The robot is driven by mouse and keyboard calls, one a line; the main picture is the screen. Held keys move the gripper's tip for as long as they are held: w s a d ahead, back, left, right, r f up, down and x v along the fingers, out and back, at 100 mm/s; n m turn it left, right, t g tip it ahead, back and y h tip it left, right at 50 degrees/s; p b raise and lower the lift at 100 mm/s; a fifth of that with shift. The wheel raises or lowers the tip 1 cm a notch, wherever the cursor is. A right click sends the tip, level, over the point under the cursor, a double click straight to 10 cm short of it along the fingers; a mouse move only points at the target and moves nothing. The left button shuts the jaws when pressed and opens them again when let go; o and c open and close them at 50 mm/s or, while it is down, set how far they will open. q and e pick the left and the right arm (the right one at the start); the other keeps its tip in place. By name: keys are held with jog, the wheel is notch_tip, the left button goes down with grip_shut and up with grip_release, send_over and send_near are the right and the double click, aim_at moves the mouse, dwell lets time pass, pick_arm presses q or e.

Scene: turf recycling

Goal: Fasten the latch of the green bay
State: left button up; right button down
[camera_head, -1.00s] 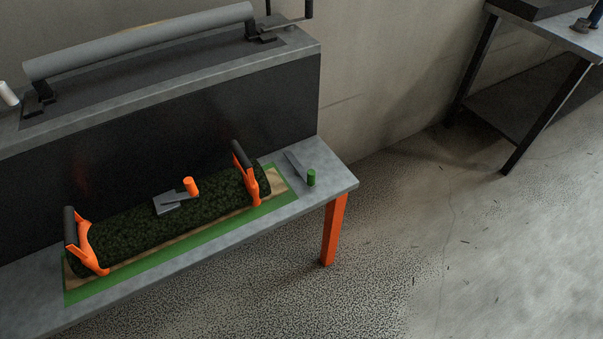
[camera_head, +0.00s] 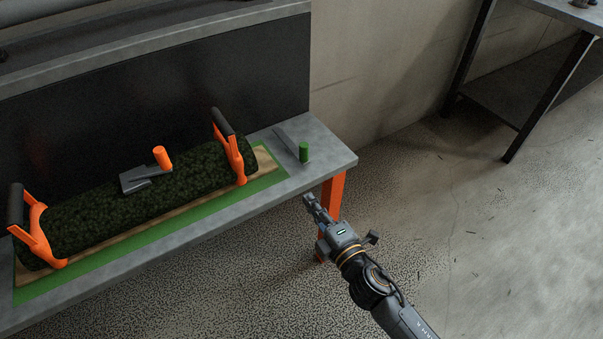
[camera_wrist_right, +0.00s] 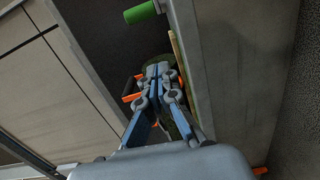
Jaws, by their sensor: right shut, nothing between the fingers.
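The green bay (camera_head: 160,228) is a green-edged area on the bench with a dark turf roll (camera_head: 120,210) lying in it. A grey latch lever (camera_head: 285,139) with an upright green knob (camera_head: 304,152) is on the bench top just right of the bay. The green knob also shows at the top of the right wrist view (camera_wrist_right: 140,12). My right gripper (camera_head: 309,200) is shut and empty, in front of the bench's right end, apart from the knob; its fingers show in the wrist view (camera_wrist_right: 158,72). My left gripper is not in view.
Two orange clamps with black grips, left (camera_head: 38,240) and right (camera_head: 236,160), straddle the roll. A grey plate (camera_head: 138,178) with an orange knob (camera_head: 161,156) is over the roll. The bench's orange leg (camera_head: 333,196) is close to my right gripper. Open floor lies right.

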jog(key=x, duration=0.3)
jog(key=r+x, duration=0.1)
jog(key=x, duration=0.6)
jog(key=shift+a+r, duration=0.3)
jog(key=shift+a, duration=0.05)
jog(key=shift+w+d, duration=0.8)
jog(key=shift+d, duration=0.25)
jog(key=shift+w+d, duration=0.4)
jog(key=shift+d, duration=0.1)
jog(key=shift+d+n+y, duration=0.2)
jog(key=shift+n+y, duration=0.2)
jog(key=shift+y, duration=0.1)
jog(key=shift+w+d+n+g+y, duration=0.1)
jog(key=shift+d+n+g+y, duration=0.05)
jog(key=shift+n+g+y, duration=0.3)
